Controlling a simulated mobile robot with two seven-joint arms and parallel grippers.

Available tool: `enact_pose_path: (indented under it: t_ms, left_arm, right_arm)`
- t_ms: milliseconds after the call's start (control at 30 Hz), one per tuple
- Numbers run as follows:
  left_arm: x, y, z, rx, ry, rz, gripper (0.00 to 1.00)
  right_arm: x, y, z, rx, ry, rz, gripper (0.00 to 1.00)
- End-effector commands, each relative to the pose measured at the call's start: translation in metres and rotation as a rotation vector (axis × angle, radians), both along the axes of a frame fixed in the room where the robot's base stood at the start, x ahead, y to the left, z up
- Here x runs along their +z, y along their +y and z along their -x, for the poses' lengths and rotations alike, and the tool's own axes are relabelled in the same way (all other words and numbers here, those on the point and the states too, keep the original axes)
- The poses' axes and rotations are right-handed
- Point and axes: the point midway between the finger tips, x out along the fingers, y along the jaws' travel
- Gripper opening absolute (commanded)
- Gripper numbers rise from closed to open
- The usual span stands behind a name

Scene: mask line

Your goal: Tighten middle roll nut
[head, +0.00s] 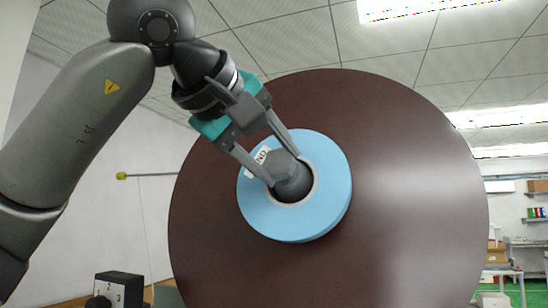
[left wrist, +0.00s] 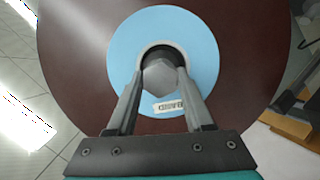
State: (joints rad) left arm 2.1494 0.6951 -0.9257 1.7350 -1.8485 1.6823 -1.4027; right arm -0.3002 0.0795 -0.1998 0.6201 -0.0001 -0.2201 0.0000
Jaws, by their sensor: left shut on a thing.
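The middle roll nut (head: 292,177) is a grey hexagonal nut at the centre of a light blue roll (head: 325,215). The blue roll lies against a large dark brown disc (head: 420,180). My left gripper (head: 285,170) reaches in from the upper left, with its two fingers on opposite sides of the nut, shut on it. In the left wrist view the nut (left wrist: 159,76) sits between the fingertips (left wrist: 160,82), and a small white printed label (left wrist: 171,106) shows on the blue roll. My right gripper is not in view.
A thin rod with a yellow knob (head: 121,176) sticks out left of the disc. A dark box with numbered marks (head: 118,288) stands at the lower left. Shelves and a bench (head: 500,275) are far right. The space in front of the disc's right side looks clear.

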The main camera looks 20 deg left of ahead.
Motion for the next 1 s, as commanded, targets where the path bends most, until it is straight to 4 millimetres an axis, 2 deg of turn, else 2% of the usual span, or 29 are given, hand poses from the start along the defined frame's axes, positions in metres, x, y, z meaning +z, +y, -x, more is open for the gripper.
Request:
enact_pose_path:
  t_ms: [1000]
  left_arm:
    - [0.0013,-0.0022,0.0001,-0.214,-0.032,-0.898,0.00]
  right_arm:
    - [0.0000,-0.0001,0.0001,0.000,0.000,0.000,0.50]
